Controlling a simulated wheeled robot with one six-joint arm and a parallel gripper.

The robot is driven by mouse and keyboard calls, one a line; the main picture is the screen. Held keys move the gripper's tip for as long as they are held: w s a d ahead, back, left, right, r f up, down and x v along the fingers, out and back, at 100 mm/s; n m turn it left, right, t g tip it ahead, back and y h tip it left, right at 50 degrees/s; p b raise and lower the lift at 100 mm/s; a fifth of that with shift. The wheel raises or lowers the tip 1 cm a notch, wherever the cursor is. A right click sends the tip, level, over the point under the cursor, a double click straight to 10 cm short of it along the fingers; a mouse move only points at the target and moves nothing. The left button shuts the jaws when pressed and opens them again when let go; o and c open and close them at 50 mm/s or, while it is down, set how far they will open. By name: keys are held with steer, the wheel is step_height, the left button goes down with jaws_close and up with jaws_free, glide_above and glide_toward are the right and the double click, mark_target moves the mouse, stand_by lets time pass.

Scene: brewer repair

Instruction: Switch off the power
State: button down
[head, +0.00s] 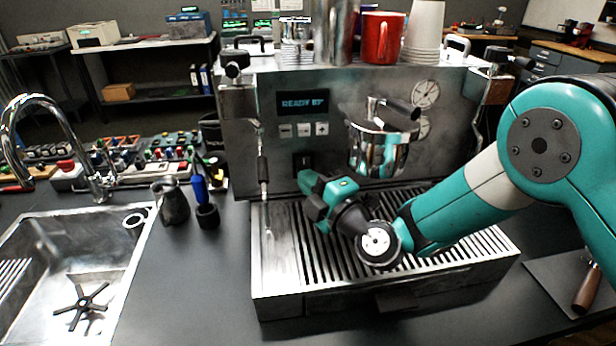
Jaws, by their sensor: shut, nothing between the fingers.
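The steel espresso machine (395,95) stands at the middle of the counter. Its display (304,102) is lit with blue text that starts with "READY". A row of small buttons (303,129) sits under the display. Lower on the front panel is a small dark rectangle (302,159) that looks like the power switch; its position is too small to read. My gripper (311,194) is shut and empty, in front of the panel just below this switch and above the drip tray. Its tips are partly hidden, so I cannot tell whether they touch the panel.
The group head (383,150) juts out right of my gripper. The slatted drip tray (283,296) lies below. A steam wand (263,180) hangs at left. A pitcher (172,203), a sink (60,262) and a red mug (382,38) on top are also in view.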

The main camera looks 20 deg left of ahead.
steer(key=shift+w+a+f, duration=0.1)
steer(key=shift+w, duration=0.05)
steer(key=shift+w+a+f, duration=0.15)
steer(key=shift+w+f, duration=0.05)
steer(key=shift+w, duration=0.1)
stand_by(0.7)
steer(key=shift+s+b, duration=0.2)
steer(key=shift+b, duration=0.4)
steer(key=shift+s+d+r+b, duration=0.35)
steer(key=shift+s+r+b, duration=0.05)
steer(key=shift+b, duration=0.1)
steer(key=shift+s+d+r+b, duration=0.3)
steer(key=shift+s+b, duration=0.25)
steer(key=shift+b, duration=0.2)
steer(key=shift+s+d+r+b, duration=0.45)
steer(key=shift+s+r, duration=0.05)
steer(key=shift+s, duration=0.15)
steer(key=shift+s+d+r+b, duration=0.4)
steer(key=shift+s+r+b, duration=0.1)
steer(key=shift+s, duration=0.15)
